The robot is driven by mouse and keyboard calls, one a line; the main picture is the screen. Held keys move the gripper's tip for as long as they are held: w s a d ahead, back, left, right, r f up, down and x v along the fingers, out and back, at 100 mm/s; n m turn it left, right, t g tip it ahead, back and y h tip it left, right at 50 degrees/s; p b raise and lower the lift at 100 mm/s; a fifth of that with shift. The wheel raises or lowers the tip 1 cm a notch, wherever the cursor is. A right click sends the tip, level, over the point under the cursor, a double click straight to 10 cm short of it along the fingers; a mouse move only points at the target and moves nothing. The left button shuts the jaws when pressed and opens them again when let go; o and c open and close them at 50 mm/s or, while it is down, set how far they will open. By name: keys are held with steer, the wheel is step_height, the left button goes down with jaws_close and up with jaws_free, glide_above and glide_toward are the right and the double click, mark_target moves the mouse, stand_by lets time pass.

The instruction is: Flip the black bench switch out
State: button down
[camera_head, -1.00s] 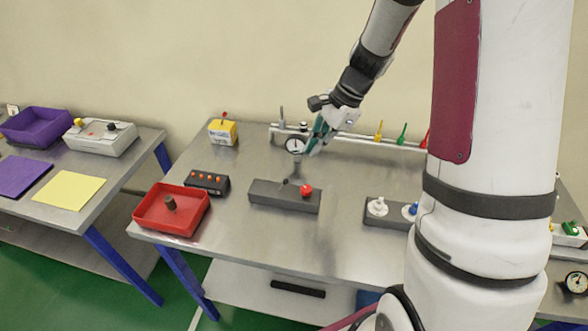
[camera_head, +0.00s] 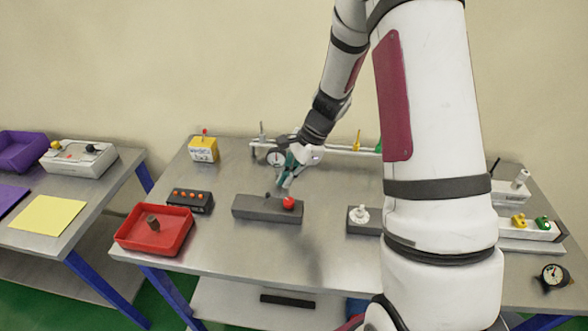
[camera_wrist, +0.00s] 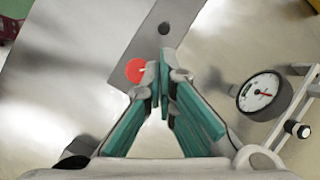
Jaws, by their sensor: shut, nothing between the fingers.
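A dark grey box (camera_head: 255,211) lies on the middle bench. A small black stub (camera_head: 268,195), which looks like the black switch, stands on its top, beside a red ball knob (camera_head: 289,203). In the wrist view the stub is a dark round spot (camera_wrist: 165,28) just beyond the fingertips, and the red knob (camera_wrist: 134,71) is left of them. My gripper (camera_head: 283,186) is shut and empty, with teal fingers pointing down at the box's back edge. The fingertips (camera_wrist: 164,62) look very close to the red knob; I cannot tell whether they touch it.
A pressure gauge (camera_wrist: 262,92) is right of the fingers in the wrist view. A red tray (camera_head: 130,240), a black box with orange buttons (camera_head: 190,208) and a yellow box (camera_head: 203,155) stand to the left. Bare bench lies in front of the grey box.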

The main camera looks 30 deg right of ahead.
mark_target(274, 203)
steer(key=shift+x, duration=2.2)
